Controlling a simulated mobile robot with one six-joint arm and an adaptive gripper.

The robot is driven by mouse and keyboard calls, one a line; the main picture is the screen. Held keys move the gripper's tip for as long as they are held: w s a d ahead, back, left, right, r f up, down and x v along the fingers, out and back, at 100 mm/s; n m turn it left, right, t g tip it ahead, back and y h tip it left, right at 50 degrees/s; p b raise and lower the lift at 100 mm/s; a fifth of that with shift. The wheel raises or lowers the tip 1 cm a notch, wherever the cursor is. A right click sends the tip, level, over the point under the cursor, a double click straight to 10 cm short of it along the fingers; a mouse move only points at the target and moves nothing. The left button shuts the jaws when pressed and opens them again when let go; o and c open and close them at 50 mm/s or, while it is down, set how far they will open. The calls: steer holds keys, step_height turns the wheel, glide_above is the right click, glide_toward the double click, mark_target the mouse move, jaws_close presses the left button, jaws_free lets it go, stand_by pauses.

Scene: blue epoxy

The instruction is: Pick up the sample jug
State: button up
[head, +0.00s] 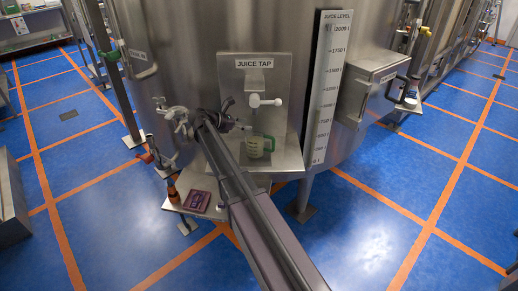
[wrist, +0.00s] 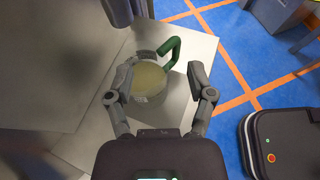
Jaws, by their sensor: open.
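The sample jug (head: 254,147) is a pale, translucent jug with a green handle. It stands upright on the steel shelf below the juice tap (head: 264,101). In the wrist view the jug (wrist: 150,82) is seen from above with yellowish contents, its green handle (wrist: 172,48) pointing up and right. My gripper (wrist: 162,68) is open, with its fingers on either side of the jug in that view. The jug appears nearer the left finger; I cannot tell whether they touch. In the head view my gripper (head: 237,122) is left of the jug, partly hidden by my arm.
A large steel tank (head: 190,50) with a back plate and juice level scale (head: 329,88) rises behind the shelf (head: 290,160). A valve (head: 178,118) is at left. A dark red device (head: 197,201) lies on a lower shelf. Blue floor (head: 365,235) is open at right.

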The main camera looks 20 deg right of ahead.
steer(key=b, duration=0.4)
glide_toward(262, 135)
steer(key=shift+d+f, duration=0.9)
steer(key=shift+d, duration=0.2)
steer(key=shift+w+d+f+b, duration=0.15)
steer(key=shift+w+d+b, duration=0.1)
steer(key=shift+d, duration=0.3)
steer(key=shift+w+d+f+b, duration=0.15)
steer(key=shift+d+b, duration=0.05)
steer(key=shift+d, duration=0.4)
steer(key=shift+b+x, duration=1)
steer(key=shift+x, duration=1.55)
steer(key=shift+a, duration=0.1)
jaws_close()
